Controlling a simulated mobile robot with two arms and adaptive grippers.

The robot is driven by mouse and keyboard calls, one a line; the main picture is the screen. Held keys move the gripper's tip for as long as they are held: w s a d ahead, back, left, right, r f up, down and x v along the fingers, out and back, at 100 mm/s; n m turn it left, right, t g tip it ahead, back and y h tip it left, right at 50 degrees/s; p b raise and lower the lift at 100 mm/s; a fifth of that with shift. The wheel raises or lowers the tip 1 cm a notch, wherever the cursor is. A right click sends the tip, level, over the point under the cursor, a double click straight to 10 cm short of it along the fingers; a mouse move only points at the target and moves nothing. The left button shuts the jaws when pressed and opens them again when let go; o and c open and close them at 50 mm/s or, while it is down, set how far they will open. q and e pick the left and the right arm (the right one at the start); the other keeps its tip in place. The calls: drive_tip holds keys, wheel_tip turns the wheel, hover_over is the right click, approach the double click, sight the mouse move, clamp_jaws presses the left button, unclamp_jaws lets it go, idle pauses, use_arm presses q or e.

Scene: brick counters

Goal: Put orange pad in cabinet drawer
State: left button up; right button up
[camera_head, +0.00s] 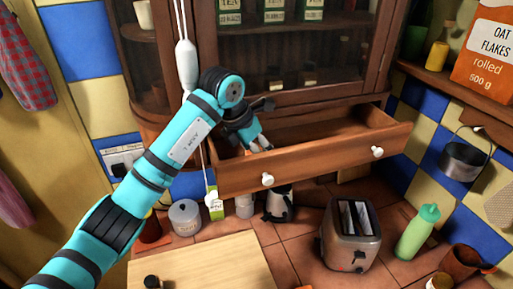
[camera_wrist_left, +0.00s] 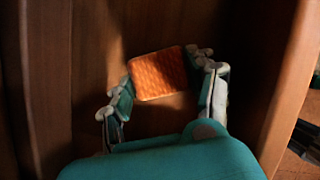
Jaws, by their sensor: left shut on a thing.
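The cabinet drawer (camera_head: 322,160) is pulled open below the glass-fronted cabinet, with two white knobs on its front. My left gripper (camera_head: 260,145) reaches down into the left part of the drawer; its fingertips are partly hidden there. In the left wrist view, the orange pad (camera_wrist_left: 158,75), a small rounded square with a textured face, sits between the two fingers of my left gripper (camera_wrist_left: 162,78), which is shut on it. Wooden drawer walls (camera_wrist_left: 278,85) show around it. I cannot tell whether the pad touches the drawer bottom. The pad is hidden in the head view. My right gripper is out of view.
A toaster (camera_head: 351,236), a green bottle (camera_head: 417,231), a lidded pot (camera_head: 185,217) and a wooden board (camera_head: 205,268) stand on the tiled counter below. A white hanging cord weight (camera_head: 187,63) is close to my left arm. The drawer's right part looks empty.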

use_arm(q)
drive_tip(key=shift+f, duration=0.1)
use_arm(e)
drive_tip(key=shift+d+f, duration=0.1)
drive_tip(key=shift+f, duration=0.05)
use_arm(q)
drive_tip(key=o, duration=0.6)
drive_tip(key=shift+f, duration=0.1)
drive_tip(key=shift+c, duration=0.2)
drive_tip(key=shift+o, duration=0.9)
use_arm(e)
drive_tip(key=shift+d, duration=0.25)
use_arm(q)
drive_tip(key=shift+r, duration=0.35)
drive_tip(key=b+v, duration=0.3)
drive_tip(key=shift+a+r, duration=0.15)
drive_tip(key=shift+r, duration=0.05)
drive_tip(key=b+v, duration=0.3)
drive_tip(key=v, duration=0.5)
drive_tip(key=shift+r, duration=0.15)
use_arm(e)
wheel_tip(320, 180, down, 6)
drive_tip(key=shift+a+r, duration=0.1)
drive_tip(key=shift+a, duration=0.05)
use_arm(q)
drive_tip(key=shift+s, duration=0.1)
